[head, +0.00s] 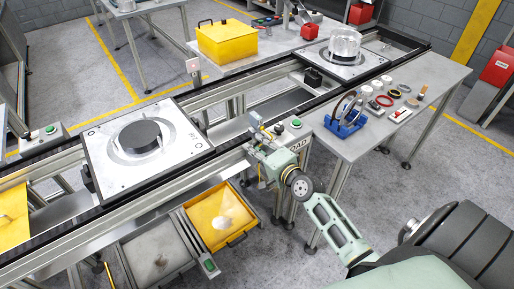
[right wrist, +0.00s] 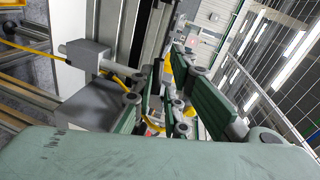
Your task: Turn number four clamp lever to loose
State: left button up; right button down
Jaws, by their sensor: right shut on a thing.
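My right gripper (head: 262,136) is at the front rail of the conveyor, right of the near pallet. It is shut on a small part at the rail, which I take to be the clamp lever; the fingers hide most of it. In the right wrist view, the green fingers of my right gripper (right wrist: 165,98) are close together, with bits of yellow showing between and beside them. A grey clamp block (right wrist: 88,58) with a round bar sits just left of the fingers. I cannot read a number or a lever setting. My left gripper is not in view.
The near pallet (head: 105,168) carries a dark disc (head: 139,136). A button box (head: 293,124) stands close right of my gripper. A parts table (head: 433,80) is at right; a yellow tray (head: 240,240) is below.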

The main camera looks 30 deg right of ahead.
jog(key=c, duration=1.9)
grip_release()
jog(key=shift+s+f, duration=0.2)
jog(key=shift+f, duration=0.25)
jog(key=shift+o, duration=0.3)
jog(key=shift+d+r, duration=0.1)
jog(key=shift+w, duration=0.1)
jog(key=shift+r, duration=0.1)
jog(key=s+r, duration=0.2)
jog(key=s, duration=0.9)
jog(key=shift+s+d+r, duration=0.2)
jog(key=shift+s+d, duration=0.05)
jog(key=shift+s, duration=0.15)
jog(key=shift+f, duration=0.1)
